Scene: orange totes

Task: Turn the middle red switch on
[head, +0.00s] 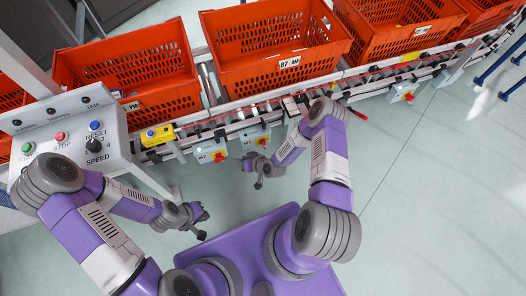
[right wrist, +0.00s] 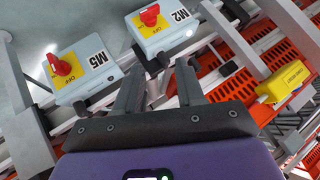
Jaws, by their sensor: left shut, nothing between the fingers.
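Two grey switch boxes with yellow plates and red knobs sit close together on the conveyor's front side in the head view: the left box (head: 211,152) and the middle box (head: 256,138). A third box (head: 405,91) is far to the right. In the right wrist view, box M5 (right wrist: 85,72) has a red knob (right wrist: 60,66), and box M2 (right wrist: 162,32) has another red knob (right wrist: 150,15); "OFF" is printed on both plates. My right gripper (head: 260,174) is open and empty near the two boxes; its fingers (right wrist: 160,75) point towards them. My left gripper (head: 204,226) is shut and empty, lower left.
Orange totes (head: 275,91) line the conveyor (head: 240,114). A control panel (head: 68,118) with buttons and a speed dial stands at left. A yellow box (head: 158,134) with a blue button is on the conveyor rail. Pale floor (head: 430,180) is clear at right.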

